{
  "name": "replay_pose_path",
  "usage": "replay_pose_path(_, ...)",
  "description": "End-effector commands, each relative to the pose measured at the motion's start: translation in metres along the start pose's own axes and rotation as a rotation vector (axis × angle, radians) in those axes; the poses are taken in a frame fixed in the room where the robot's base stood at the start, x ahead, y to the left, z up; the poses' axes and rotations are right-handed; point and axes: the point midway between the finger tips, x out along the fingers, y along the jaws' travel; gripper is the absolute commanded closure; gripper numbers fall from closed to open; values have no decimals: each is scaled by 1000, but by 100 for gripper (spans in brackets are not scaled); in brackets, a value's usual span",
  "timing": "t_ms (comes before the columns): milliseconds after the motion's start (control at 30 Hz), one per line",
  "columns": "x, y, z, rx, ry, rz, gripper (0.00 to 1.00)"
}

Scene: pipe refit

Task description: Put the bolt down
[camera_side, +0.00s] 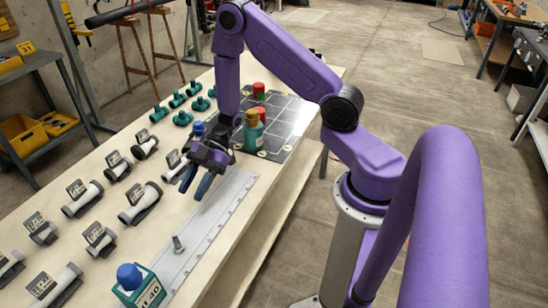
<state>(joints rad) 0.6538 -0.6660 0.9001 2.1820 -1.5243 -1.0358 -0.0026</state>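A small grey bolt (178,244) stands upright on the pale metal strip (208,226) along the table's right edge. My gripper (193,189) is above the far part of that strip, farther back than the bolt and apart from it. Its two blue fingers point down and are spread. I see nothing between the fingers.
Several white pipe pieces with dark fittings (140,202) fill the table's left side. Teal fittings (182,118) lie farther back. Another teal bottle (253,131) stands on a dark gridded plate (290,118).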

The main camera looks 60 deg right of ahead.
Motion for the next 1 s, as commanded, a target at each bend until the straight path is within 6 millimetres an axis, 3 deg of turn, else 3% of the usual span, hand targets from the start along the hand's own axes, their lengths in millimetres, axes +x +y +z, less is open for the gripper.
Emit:
replay_pose_path(100, 4, 18, -16, -60, -178, 91, 60)
replay_pose_path(267, -3, 30, -43, -78, -406, 240, 60)
replay_pose_path(467, -27, 6, -82, -6, -615, 388, 60)
replay_pose_path(567, -44, -22, -98, 65, -696, 426, 60)
replay_pose_path(700, -68, -79, -114, 188, -796, 420, 60)
replay_pose_path(900, -102, -170, -124, 346, -917, 303, 60)
replay_pose_path(1000, -116, -203, -125, 393, -961, 239, 60)
